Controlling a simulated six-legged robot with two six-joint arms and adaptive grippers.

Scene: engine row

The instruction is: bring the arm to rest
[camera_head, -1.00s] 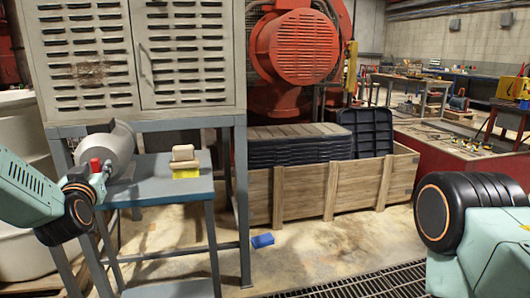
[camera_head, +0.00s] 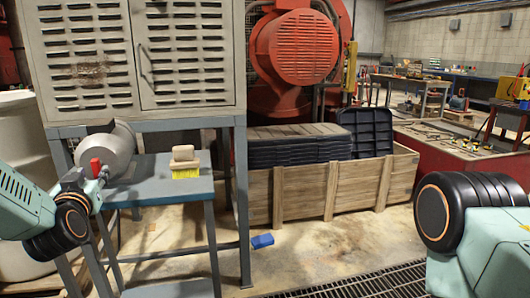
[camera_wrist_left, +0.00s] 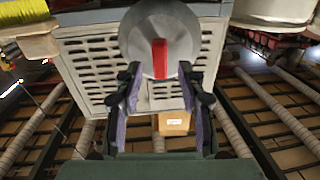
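My left arm (camera_head: 55,215) comes in from the left beside the blue-grey bench. Its gripper shows small at the wrist's end, close to a grey cylinder (camera_head: 118,150) with a red lever (camera_head: 95,166). In the left wrist view my left gripper (camera_wrist_left: 160,85) is open, with its two dark and purple fingers apart and nothing between them. The red lever (camera_wrist_left: 159,58) on the round grey face stands beyond the fingertips; the exact gap is hard to tell. My right arm (camera_head: 475,235) shows at the right edge; its gripper is out of view.
A brush (camera_head: 185,160) with yellow bristles stands on the bench top (camera_head: 150,190). A vented grey cabinet (camera_head: 140,60) is above. A wooden crate (camera_head: 300,190) stands behind. A white drum (camera_head: 20,150) is at the left.

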